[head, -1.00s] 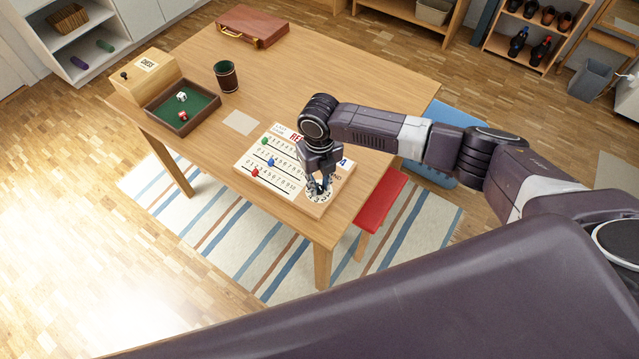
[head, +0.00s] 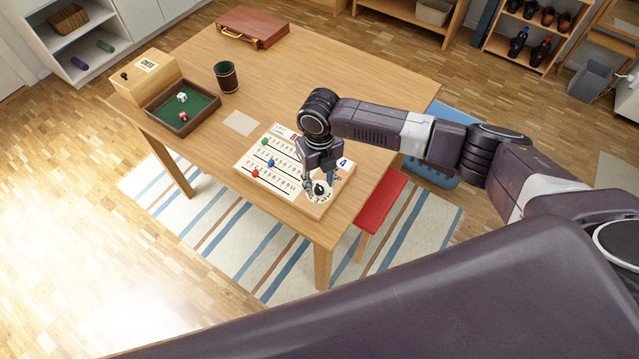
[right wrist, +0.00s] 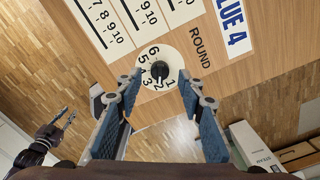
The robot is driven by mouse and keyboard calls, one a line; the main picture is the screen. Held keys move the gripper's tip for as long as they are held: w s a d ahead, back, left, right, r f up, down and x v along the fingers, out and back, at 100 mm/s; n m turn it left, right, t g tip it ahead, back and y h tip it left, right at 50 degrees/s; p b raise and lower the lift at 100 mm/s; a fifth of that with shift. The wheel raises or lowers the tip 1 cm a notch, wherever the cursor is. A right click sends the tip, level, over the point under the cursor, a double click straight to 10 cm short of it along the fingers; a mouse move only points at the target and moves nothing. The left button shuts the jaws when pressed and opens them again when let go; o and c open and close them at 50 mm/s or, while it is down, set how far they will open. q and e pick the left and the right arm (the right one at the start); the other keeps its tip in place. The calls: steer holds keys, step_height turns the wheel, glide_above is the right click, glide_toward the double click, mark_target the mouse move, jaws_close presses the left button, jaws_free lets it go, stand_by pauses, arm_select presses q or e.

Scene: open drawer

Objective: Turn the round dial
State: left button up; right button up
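The round dial is a white disc numbered 1 to 6 with a black knob (right wrist: 160,70) in its middle. It sits at the near right corner of the wooden scoreboard; the knob also shows in the head view (head: 319,188). My right gripper (head: 320,184) is open above the dial. In the right wrist view its blue-padded fingers (right wrist: 159,84) are spread to either side of the knob, with clear gaps.
The scoreboard (head: 250,160) has numbered tracks with green, blue and red pegs. Left of it are a green dice tray (head: 205,107), a dark cup (head: 227,76) and a chess box (head: 143,78). A brown case (head: 252,27) lies at the back. The table's middle is clear.

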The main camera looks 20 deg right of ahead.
mark_target(320, 188)
step_height(320, 188, up, 11)
steer(key=shift+f, duration=0.15)
stand_by(0.5)
